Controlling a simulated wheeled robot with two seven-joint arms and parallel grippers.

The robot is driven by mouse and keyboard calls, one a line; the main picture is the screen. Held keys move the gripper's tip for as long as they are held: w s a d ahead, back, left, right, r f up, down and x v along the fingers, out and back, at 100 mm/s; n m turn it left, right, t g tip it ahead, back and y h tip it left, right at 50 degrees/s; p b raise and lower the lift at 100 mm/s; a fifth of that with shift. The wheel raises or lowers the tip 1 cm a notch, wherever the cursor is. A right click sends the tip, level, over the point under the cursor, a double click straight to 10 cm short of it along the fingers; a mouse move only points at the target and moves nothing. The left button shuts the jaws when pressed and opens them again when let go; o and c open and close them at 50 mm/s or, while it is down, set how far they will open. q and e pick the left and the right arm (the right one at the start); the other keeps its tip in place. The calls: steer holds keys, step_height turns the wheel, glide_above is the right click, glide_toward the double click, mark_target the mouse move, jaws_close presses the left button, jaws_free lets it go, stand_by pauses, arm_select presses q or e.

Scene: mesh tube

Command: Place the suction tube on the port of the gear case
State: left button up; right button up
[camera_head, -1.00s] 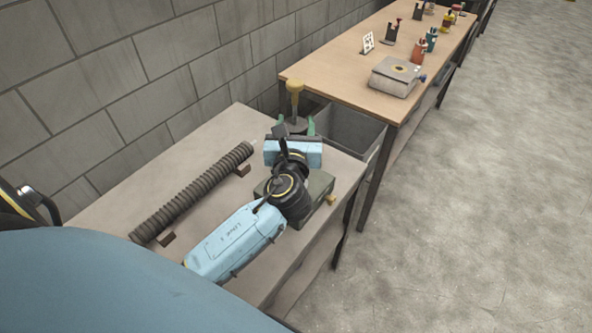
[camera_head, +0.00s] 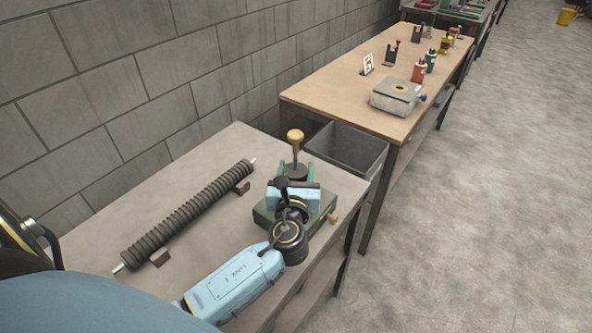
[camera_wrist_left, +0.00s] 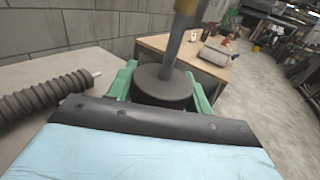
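The upright tube (camera_head: 296,152), which I take to be the suction tube, has a grey stem, a yellow top and a broad dark round base. My left gripper (camera_head: 296,173) is shut on that dark base. In the left wrist view its green fingers (camera_wrist_left: 163,90) flank the base closely. The gear case (camera_head: 264,216) is a dark green-grey box on the near table, with a small yellow knob on its right side. My wrist and gripper body are over the case. The port is hidden, and contact between tube and case cannot be told. My right gripper is out of view.
A long ribbed dark bar (camera_head: 190,212) lies on two brown supports at the left of the near table (camera_head: 90,230). A grey bin (camera_head: 347,148) stands between the tables. The far table (camera_head: 345,92) holds a metal box (camera_head: 397,96) and several bottles. A block wall runs behind.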

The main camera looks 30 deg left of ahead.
arm_select(q)
steer(key=o, duration=0.4)
steer(key=shift+s+r, duration=0.1)
steer(key=shift+r, duration=0.05)
steer(key=v, duration=1.2)
